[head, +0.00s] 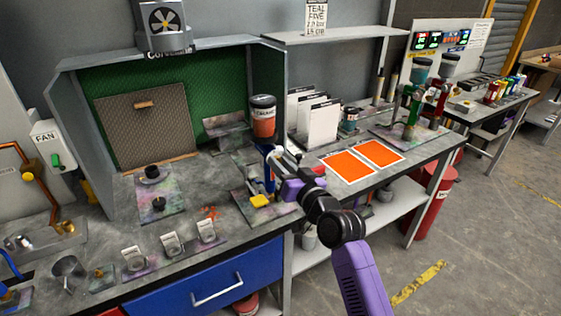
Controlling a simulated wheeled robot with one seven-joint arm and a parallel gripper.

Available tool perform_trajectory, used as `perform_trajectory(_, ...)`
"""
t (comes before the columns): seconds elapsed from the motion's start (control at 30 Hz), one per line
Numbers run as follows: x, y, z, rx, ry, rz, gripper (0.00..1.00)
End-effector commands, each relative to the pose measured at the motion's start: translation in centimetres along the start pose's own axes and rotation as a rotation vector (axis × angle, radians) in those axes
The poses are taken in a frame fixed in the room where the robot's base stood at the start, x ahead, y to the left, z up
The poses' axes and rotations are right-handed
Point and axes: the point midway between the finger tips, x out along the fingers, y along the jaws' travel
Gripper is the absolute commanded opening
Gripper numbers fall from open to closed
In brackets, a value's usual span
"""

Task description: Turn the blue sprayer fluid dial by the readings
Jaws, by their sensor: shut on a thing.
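The blue sprayer (269,177) stands upright on a paint-stained plate at the right front of the spray booth. A labelled cup (263,117) with orange-red contents sits on top of it. My gripper (273,157) reaches in from the right and is shut at the upper rear of the sprayer, where its fluid dial appears to be. The dial is too small and too covered by the fingers to show its setting. Several readouts (440,40) with green, red and blue glowing figures are on the back board at the far right; I cannot read their values.
Two orange panels (349,166) lie on the bench right of my arm. A green sprayer (411,108) stands beyond them. Three small gauges (171,244) line the booth's front edge. A sign reading TEAL FIVE (316,17) hangs above.

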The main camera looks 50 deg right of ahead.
Motion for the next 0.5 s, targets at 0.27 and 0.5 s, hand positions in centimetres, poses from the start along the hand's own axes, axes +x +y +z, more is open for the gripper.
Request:
perform_trajectory(0.27,-0.01,-0.08,-0.17,0.232,-0.001,0.0,0.0)
perform_trajectory(0.5,-0.03,-0.01,-0.09,0.372,-0.001,0.001,0.0)
